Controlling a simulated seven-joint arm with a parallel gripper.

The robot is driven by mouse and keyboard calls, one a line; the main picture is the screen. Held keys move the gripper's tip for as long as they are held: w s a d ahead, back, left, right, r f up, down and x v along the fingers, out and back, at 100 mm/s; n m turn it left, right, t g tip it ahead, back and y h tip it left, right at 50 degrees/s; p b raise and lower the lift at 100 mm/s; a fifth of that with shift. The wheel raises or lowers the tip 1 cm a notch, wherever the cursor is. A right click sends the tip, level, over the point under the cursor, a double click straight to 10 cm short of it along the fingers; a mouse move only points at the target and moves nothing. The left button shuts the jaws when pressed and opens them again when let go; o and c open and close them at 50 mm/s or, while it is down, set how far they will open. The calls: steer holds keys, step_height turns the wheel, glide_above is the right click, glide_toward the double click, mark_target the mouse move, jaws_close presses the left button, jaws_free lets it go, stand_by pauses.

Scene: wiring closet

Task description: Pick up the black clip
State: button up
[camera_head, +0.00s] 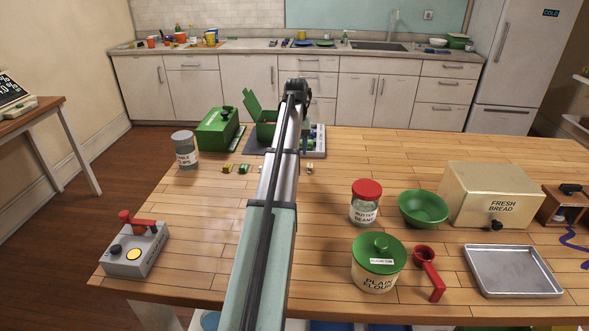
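I cannot make out a black clip for certain. A few small clip-like pieces lie on the wooden table: a green-yellow one (228,168), another next to it (244,168), and a pale one (309,168) right of my arm. None of them looks clearly black. My arm reaches away over the table, and its dark end, my gripper (298,90), is over the far side near the open green box (266,131). The fingers are too small and dark to tell whether they are open or shut. My arm hides part of the table behind it.
A closed green box (218,129) and a lidded jar (185,150) stand left of my arm. A grey device with a red lever (135,251) is at front left. Right are a red-lidded jar (365,209), green bowl (423,209), flour canister (378,272), bread box (492,180) and tray (515,268).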

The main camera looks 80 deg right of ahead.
steer(key=shift+w+a+f, duration=0.1)
steer(key=shift+w+f, duration=0.05)
steer(key=shift+f, duration=1.4)
steer(key=shift+w+f, duration=0.1)
steer(key=shift+f, duration=1.4)
jaws_close()
